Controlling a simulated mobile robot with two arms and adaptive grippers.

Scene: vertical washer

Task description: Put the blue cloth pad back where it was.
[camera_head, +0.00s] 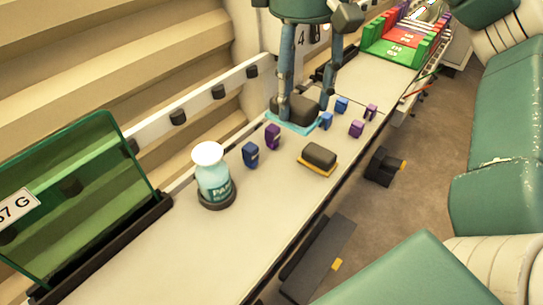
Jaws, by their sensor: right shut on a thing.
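The blue cloth pad (300,128) has a dark grey block-shaped top and a thin light blue base. It is at the far middle of the long pale counter. My right gripper (304,103) comes down from the top of the picture, with one finger on each side of the dark top, and is shut on it. I cannot tell whether the base touches the counter. A similar pad with a yellow base (319,157) lies apart from it, nearer and to the right. My left gripper is not in view.
Several small blue and purple clips, such as a purple one (272,137), stand around both pads. A white-topped bottle (212,178) stands nearer, beside a green panel (78,200). A coloured rack (395,48) is at the far end. The near counter (190,255) is clear.

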